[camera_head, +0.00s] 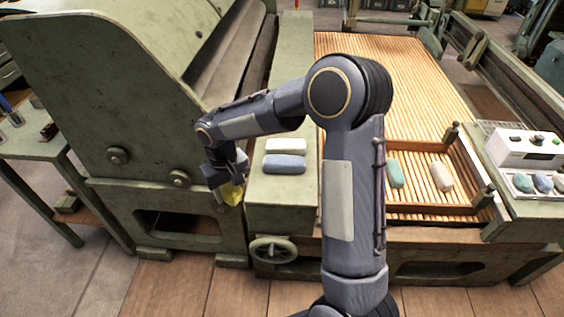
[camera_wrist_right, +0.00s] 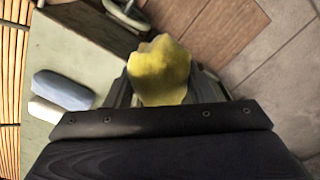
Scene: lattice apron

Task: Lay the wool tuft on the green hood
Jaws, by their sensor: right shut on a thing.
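A yellow wool tuft (camera_head: 232,194) is held in my right gripper (camera_head: 228,180), which is shut on it. The tuft also shows large between the fingers in the right wrist view (camera_wrist_right: 160,70). The large green hood (camera_head: 100,80) of the machine stands at the left in the head view. The gripper and tuft are in front of the machine's lower side, near the gap beside the green ledge. I cannot tell whether the tuft touches the machine. My left gripper is not in view.
A slatted bed (camera_head: 400,75) at the right bears a teal tuft (camera_head: 395,173) and a cream tuft (camera_head: 441,176) inside a wooden frame. A handwheel (camera_head: 273,249) sticks out below the ledge.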

